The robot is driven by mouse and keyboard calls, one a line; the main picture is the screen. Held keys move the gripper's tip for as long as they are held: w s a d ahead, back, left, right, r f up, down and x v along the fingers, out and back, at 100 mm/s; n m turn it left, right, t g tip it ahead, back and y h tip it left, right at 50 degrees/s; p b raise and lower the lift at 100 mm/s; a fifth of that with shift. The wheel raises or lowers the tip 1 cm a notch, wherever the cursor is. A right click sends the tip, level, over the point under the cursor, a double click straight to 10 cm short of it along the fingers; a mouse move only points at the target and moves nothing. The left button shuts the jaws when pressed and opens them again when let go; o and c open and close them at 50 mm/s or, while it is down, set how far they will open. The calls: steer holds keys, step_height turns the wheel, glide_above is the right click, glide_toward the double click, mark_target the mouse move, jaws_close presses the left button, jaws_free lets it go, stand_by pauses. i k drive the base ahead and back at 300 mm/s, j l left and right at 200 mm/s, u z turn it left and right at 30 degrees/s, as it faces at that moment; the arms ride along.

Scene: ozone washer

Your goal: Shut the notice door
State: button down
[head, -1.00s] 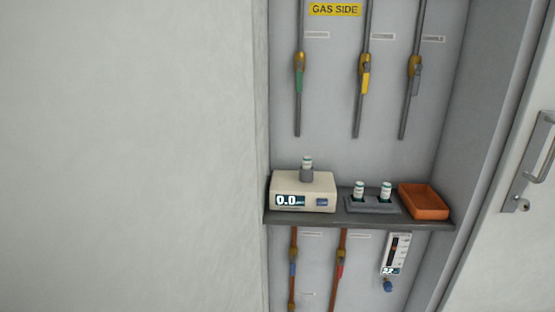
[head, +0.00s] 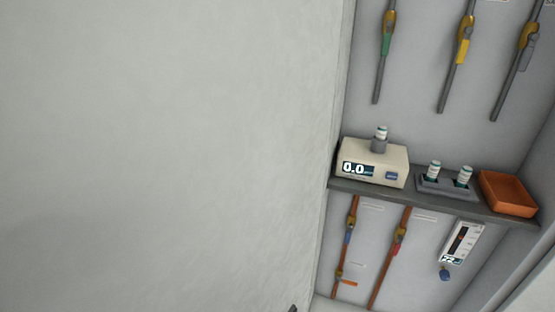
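I cannot pick out a notice door for certain. A large plain pale surface (head: 165,150) fills the left of the head view, and I see no notice, hinge or handle on it. A pale slanted edge (head: 530,290) shows at the bottom right corner; I cannot tell whether it belongs to a door. My gripper is not clearly in view. A tiny dark tip (head: 293,308) shows at the bottom edge, too small to identify.
Right of the pale surface, an open recess holds a dark shelf (head: 350,187) with a meter (head: 398,153) reading 0.0, a vial holder (head: 446,188) and an orange tray (head: 508,194). Pipes with valves run above and below. A small gauge (head: 462,243) hangs under the shelf.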

mark_target(156, 155)
steer(key=k+j, duration=0.15)
steer(key=j, duration=0.2)
steer(key=k+j+z, duration=0.15)
steer(key=j, duration=0.25)
steer(key=k+j, duration=0.15)
steer(key=j, duration=0.2)
steer(key=i+j+z, duration=0.15)
steer(key=j, duration=0.5)
steer(key=j+z, duration=0.15)
steer(key=j, duration=0.5)
steer(key=i+j, duration=0.1)
steer(key=j, duration=0.2)
steer(key=i+j, duration=0.1)
steer(key=j, duration=0.15)
steer(key=j+u, duration=0.2)
steer(key=j, duration=0.4)
steer(key=i+j+u, duration=0.15)
steer(key=j, duration=0.4)
steer(key=k, duration=0.05)
